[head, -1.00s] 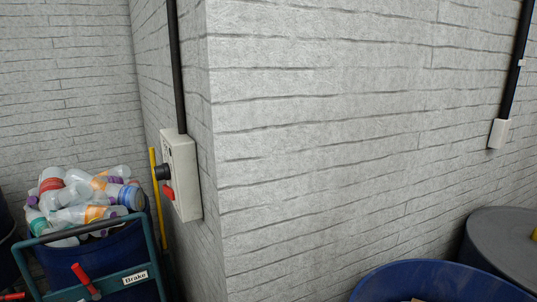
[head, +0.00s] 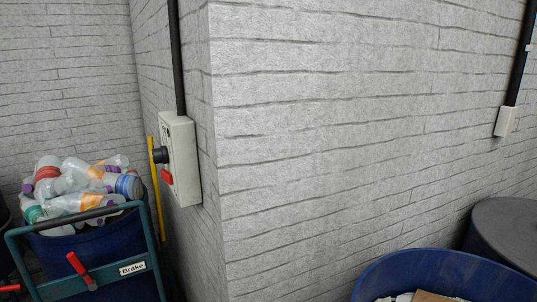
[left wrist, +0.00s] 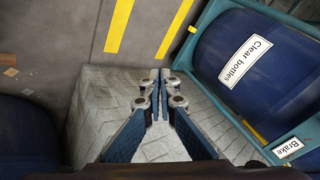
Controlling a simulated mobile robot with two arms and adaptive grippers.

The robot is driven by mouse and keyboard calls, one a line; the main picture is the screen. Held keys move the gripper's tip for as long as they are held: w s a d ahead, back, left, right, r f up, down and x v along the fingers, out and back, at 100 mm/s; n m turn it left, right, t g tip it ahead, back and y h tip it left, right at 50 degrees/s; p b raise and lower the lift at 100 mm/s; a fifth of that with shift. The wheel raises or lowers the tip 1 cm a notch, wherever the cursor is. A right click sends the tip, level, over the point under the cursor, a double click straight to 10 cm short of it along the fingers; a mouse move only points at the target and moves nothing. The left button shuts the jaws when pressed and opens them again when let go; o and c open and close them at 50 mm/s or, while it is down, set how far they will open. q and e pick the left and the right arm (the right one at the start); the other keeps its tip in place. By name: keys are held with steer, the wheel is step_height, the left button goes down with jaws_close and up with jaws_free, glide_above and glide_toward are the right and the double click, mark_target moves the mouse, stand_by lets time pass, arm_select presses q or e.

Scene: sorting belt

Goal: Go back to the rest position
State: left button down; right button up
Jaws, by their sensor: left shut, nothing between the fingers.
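My left gripper (left wrist: 160,80) shows in the left wrist view, with its two blue fingers meeting at the tips. It is shut and holds nothing. Pale brick wall lies behind it in that view. Neither gripper shows in the head view, and my right gripper is in no view.
A blue barrel (head: 100,262) full of clear bottles (head: 78,185) stands at the left in a teal trolley frame (head: 85,285) marked "Brake". A blue bin (head: 440,262) and a grey drum (head: 510,225) stand at the right. A wall corner with a switch box (head: 180,160) is between them.

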arm_select(q)
steer(key=s+d+f+n+g+h+b, duration=0.1)
steer(key=s+d+f+g, duration=0.1)
steer(key=s+f, duration=0.4)
steer(key=s+d+f+n+g+h+b, duration=0.1)
steer(key=s+d+f, duration=0.3)
steer(key=s, duration=1.1)
steer(key=s+d+f+n+g+b, duration=0.1)
steer(key=s+d+f+n+g, duration=0.1)
steer(key=s+f, duration=0.7)
steer(key=shift+s+d+f+g+h, duration=0.4)
steer(key=shift+s+d+g, duration=0.4)
steer(key=shift+d, duration=0.05)
